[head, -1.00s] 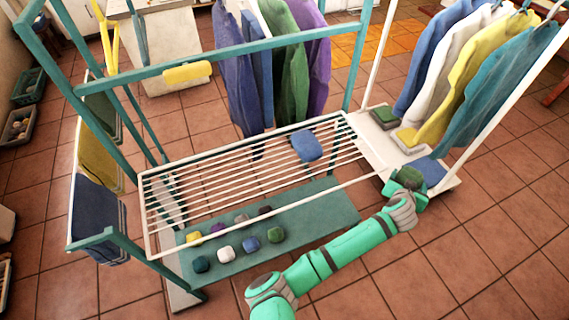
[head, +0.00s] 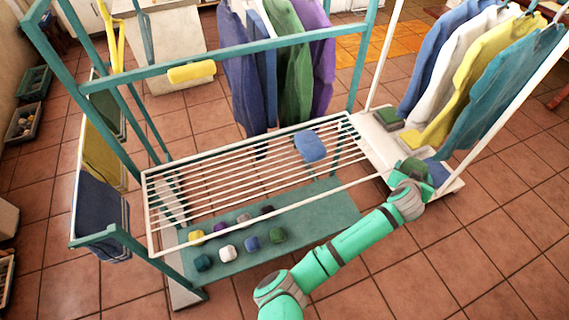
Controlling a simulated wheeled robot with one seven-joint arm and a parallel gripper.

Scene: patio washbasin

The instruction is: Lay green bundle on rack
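A dark green bundle (head: 413,167) is at the end of my arm, above the white low shelf right of the rack. My gripper (head: 408,178) appears shut on it; my wrist hides the fingers. The rack (head: 238,178) is a white slatted grid in a teal frame, left of my gripper. A blue bundle (head: 311,146) lies on the slats toward the right end. The rest of the slats are bare.
Several small coloured bundles, one of them green (head: 277,235), sit on the teal lower shelf (head: 325,218). Folded green (head: 388,116), yellow and blue cloths lie on the white shelf (head: 372,138). Hanging garments (head: 462,85) and a white post stand close on the right.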

